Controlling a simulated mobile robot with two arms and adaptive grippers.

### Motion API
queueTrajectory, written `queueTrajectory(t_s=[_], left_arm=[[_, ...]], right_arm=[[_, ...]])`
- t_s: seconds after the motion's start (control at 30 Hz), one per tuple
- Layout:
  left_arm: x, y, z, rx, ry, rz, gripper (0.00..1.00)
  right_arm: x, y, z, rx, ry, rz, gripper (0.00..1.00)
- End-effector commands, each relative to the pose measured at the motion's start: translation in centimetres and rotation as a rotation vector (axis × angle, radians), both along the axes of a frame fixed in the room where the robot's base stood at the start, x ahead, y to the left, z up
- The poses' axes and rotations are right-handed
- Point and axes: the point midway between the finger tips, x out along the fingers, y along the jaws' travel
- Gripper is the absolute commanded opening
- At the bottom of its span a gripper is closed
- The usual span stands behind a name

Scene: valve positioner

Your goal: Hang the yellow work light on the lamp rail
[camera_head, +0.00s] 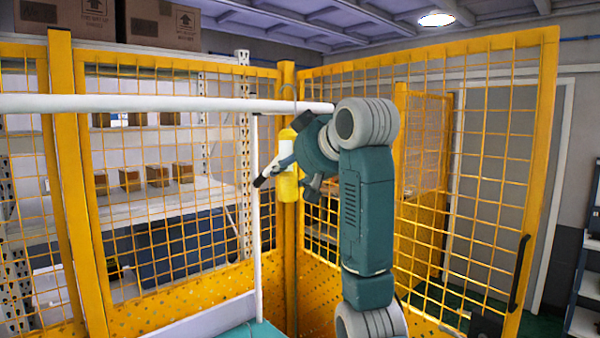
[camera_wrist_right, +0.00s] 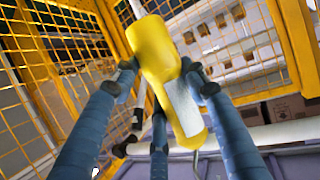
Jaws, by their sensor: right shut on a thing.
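The yellow work light (camera_head: 286,187) hangs upright in my right gripper (camera_head: 283,168), which is shut around its body. In the right wrist view, the fingers of my right gripper (camera_wrist_right: 160,85) press on the yellow work light (camera_wrist_right: 152,48) from several sides, and a pale strip shows along its body. The light's thin hook (camera_head: 288,91) arches at the height of the white lamp rail (camera_head: 180,104), near its right end. I cannot tell whether the hook rests on the rail or is only in front of or behind it. My left gripper is not in view.
A thin white post (camera_head: 256,215) stands under the rail, left of the light. Yellow mesh fencing (camera_head: 480,170) closes off the back and right. Behind it, a shelf (camera_head: 215,195) carries small brown boxes (camera_head: 158,175). Large cartons (camera_head: 165,25) stand at the upper left.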

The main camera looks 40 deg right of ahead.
Motion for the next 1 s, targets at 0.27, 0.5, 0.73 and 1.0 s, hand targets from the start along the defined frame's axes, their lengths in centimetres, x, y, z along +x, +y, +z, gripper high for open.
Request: queueTrajectory(t_s=[0.27,0.5,0.73,1.0], left_arm=[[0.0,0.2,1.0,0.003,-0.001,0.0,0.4],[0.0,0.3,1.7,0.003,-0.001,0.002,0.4],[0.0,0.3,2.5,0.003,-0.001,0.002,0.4],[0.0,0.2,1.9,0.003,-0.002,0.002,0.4]], right_arm=[[2.3,0.2,0.1,0.001,0.001,0.001,0.09],[4.2,0.4,0.2,0.0,0.0,0.001,0.09],[6.0,0.5,0.1,0.001,0.001,0.0,0.09],[7.2,0.6,-1.2,0.0,0.0,0.0,0.1]])
